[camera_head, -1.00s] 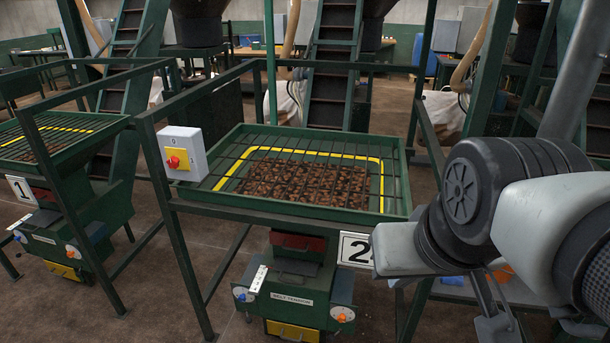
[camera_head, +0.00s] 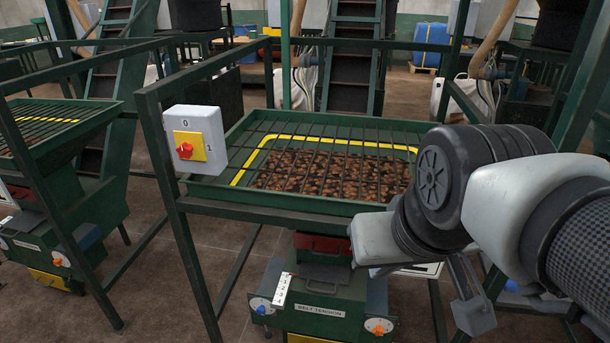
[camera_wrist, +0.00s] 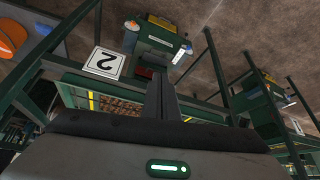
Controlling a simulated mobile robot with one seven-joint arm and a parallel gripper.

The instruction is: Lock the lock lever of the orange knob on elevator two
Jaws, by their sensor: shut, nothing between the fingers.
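The elevator two unit (camera_head: 325,295) is a green box under the grated tray, labelled "BELT TENSION". Its orange knob (camera_head: 379,329) sits on a round light plate at the lower right of the front. A blue knob (camera_head: 261,309) sits at the left. The lock lever of the orange knob is too small to make out. In the wrist view, which is upside down, the unit (camera_wrist: 158,38) and the number 2 sign (camera_wrist: 104,62) show beyond my gripper (camera_wrist: 161,85). My gripper is shut and empty, to the right of the unit and apart from it.
A grey switch box (camera_head: 196,140) with a red knob hangs on the green frame. A green tray (camera_head: 225,188) with a grate holds brown pieces. Green posts and rails surround the unit. Another elevator (camera_head: 55,235) stands at the left.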

